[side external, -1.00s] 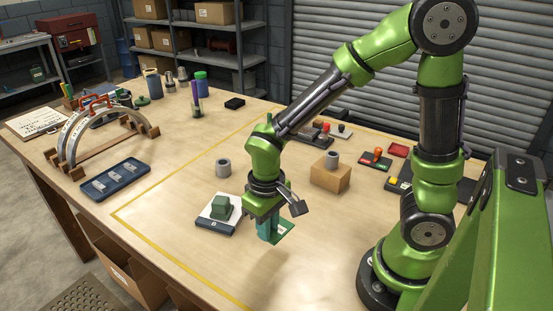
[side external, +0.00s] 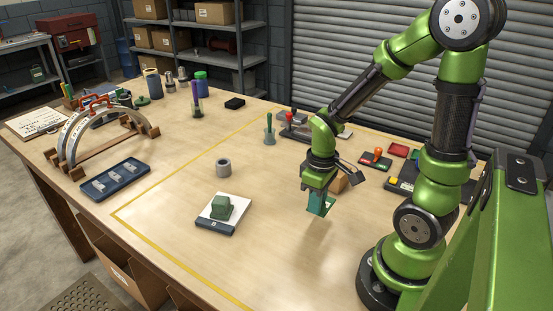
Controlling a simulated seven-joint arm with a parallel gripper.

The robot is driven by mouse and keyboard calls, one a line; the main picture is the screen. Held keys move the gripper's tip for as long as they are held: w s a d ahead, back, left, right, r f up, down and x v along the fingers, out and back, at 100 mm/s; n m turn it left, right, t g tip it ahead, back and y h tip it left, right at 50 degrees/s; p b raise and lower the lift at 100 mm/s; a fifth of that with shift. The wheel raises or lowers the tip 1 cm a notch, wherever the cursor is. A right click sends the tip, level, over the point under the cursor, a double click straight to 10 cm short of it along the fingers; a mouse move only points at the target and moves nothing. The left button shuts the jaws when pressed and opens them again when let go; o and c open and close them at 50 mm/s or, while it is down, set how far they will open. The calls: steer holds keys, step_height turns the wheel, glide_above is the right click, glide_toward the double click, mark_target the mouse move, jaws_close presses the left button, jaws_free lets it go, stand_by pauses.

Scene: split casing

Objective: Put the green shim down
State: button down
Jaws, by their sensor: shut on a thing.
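My gripper (side external: 316,209) is over the middle right of the wooden table, pointing down. It is shut on the green shim (side external: 327,207), a thin flat piece that shows only in part beside the fingers. The shim appears to be above the table, but the exact gap is hard to tell.
A brown block (side external: 340,183) is partly hidden behind my gripper. The table front of my gripper is clear.

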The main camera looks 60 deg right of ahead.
steer(key=w+d, duration=0.1)
steer(key=w, duration=0.3)
steer(key=w+d+f, duration=0.1)
steer(key=w, duration=0.4)
steer(key=w+d, duration=0.1)
steer(key=w, duration=0.3)
steer(key=shift+w+d+f, duration=0.2)
steer(key=shift+w+d, duration=0.05)
steer(key=shift+d, duration=0.15)
steer(key=f, duration=0.2)
steer(key=shift+w+d+f, duration=0.1)
steer(key=shift+w+f, duration=0.2)
steer(key=shift+w, duration=0.1)
steer(key=shift+f, duration=0.5)
steer(key=shift+f, duration=0.15)
steer(key=c, duration=1.1)
jaws_free()
